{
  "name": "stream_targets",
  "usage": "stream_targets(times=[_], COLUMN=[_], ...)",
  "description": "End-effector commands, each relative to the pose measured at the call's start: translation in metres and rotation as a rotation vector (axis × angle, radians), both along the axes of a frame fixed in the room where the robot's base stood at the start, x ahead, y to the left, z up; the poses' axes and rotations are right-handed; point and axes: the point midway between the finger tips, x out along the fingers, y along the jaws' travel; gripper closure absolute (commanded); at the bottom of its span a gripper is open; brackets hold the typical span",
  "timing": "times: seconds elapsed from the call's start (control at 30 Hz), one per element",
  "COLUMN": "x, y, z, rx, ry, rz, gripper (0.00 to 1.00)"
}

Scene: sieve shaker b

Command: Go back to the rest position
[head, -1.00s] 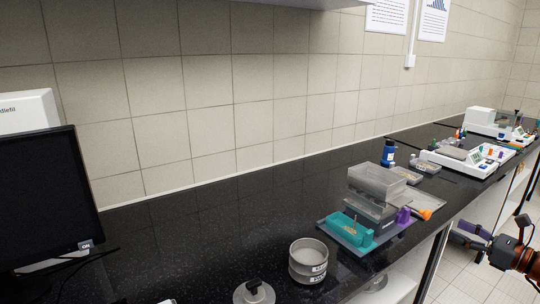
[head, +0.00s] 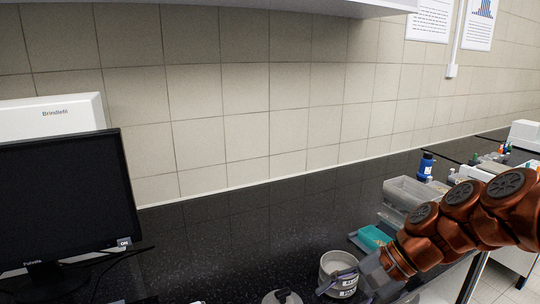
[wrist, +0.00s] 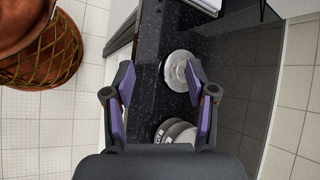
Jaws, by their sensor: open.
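My gripper (wrist: 161,108) is open and empty in the wrist view, its two purple-lined fingers spread above the front of the black bench. A metal lid with a knob (wrist: 180,70) shows between and beyond the fingers. A stack of round sieves (wrist: 176,132) lies below, partly covered by the gripper body. In the head view, my orange arm reaches in from the right, and my gripper (head: 338,284) overlaps the labelled sieve stack (head: 345,265) in the picture. I cannot tell the exact gap between them. The lid (head: 282,297) stands left of the stack.
A monitor (head: 68,200) and a white machine (head: 55,116) stand at the left. A teal item (head: 373,237), a grey clear-walled box (head: 405,191) and a blue bottle (head: 426,165) stand to the right, partly behind my arm. The middle of the black bench (head: 240,235) is clear.

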Motion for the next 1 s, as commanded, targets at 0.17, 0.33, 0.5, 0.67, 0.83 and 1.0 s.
stream_targets(times=[0.17, 0.33, 0.5, 0.67, 0.83, 1.0], x=[-0.06, -0.111, -0.155, -0.182, -0.194, -0.195], y=[0.015, 0.006, -0.017, -0.04, -0.055, -0.056], z=[-0.022, -0.043, -0.061, -0.07, -0.074, -0.074], rx=[-0.192, -0.366, -0.522, -0.624, -0.671, -0.676], ry=[-0.053, -0.097, -0.126, -0.141, -0.142, -0.143], rz=[0.225, 0.424, 0.6, 0.716, 0.77, 0.778], gripper=[0.44, 0.44, 0.44, 0.44, 0.44, 0.44])
